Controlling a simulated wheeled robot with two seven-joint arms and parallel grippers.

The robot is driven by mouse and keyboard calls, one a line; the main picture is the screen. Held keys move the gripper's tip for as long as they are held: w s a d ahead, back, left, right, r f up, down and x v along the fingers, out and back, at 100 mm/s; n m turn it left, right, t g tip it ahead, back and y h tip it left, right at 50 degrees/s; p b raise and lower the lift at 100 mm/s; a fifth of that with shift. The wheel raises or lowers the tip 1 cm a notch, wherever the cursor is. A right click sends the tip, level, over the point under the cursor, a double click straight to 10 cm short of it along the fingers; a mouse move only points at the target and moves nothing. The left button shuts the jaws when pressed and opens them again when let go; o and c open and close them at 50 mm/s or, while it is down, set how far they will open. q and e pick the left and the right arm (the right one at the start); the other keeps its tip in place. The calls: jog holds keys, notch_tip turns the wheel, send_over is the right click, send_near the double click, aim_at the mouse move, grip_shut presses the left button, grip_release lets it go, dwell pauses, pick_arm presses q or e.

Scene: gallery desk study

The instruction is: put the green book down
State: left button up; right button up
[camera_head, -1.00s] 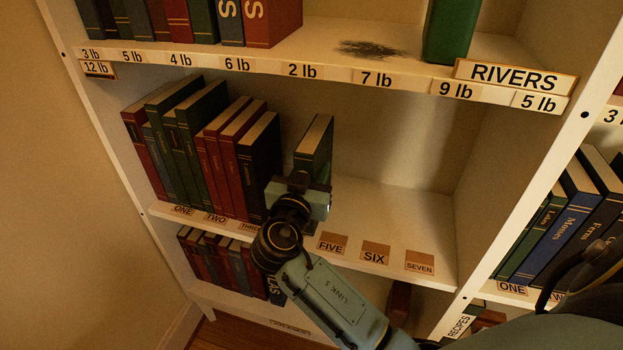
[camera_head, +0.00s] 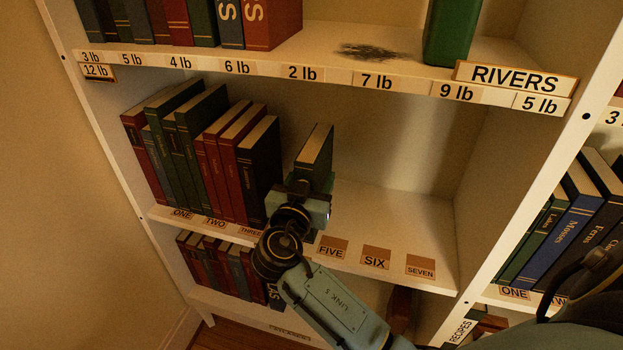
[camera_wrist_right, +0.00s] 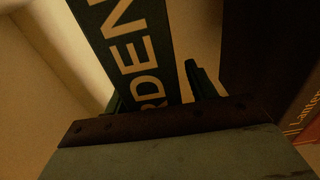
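The green book (camera_head: 316,147) stands upright, slightly turned, on the middle shelf (camera_head: 395,215), between the black book above label THREE and the space behind label FIVE. In the right wrist view its green spine (camera_wrist_right: 130,50) with large pale letters "RDEN" lies between my fingers. My right gripper (camera_head: 303,188) is at the spine's lower part. In the wrist view (camera_wrist_right: 158,88) a gap shows between the spine and the right finger, while the left finger is close beside the book. The gripper looks slightly open. The book's bottom is hidden. My left gripper is not in view.
Several books (camera_head: 205,150) stand left on this shelf, ending with a black book (camera_head: 260,160). Labels FIVE (camera_head: 332,249), SIX (camera_head: 376,257) and SEVEN (camera_head: 420,266) front empty shelf room.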

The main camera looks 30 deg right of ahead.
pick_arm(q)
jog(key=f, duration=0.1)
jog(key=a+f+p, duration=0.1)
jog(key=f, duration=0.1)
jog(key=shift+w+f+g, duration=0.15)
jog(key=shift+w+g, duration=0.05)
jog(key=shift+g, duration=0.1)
pick_arm(e)
jog(key=v, duration=1.2)
jog(key=shift+d, duration=0.1)
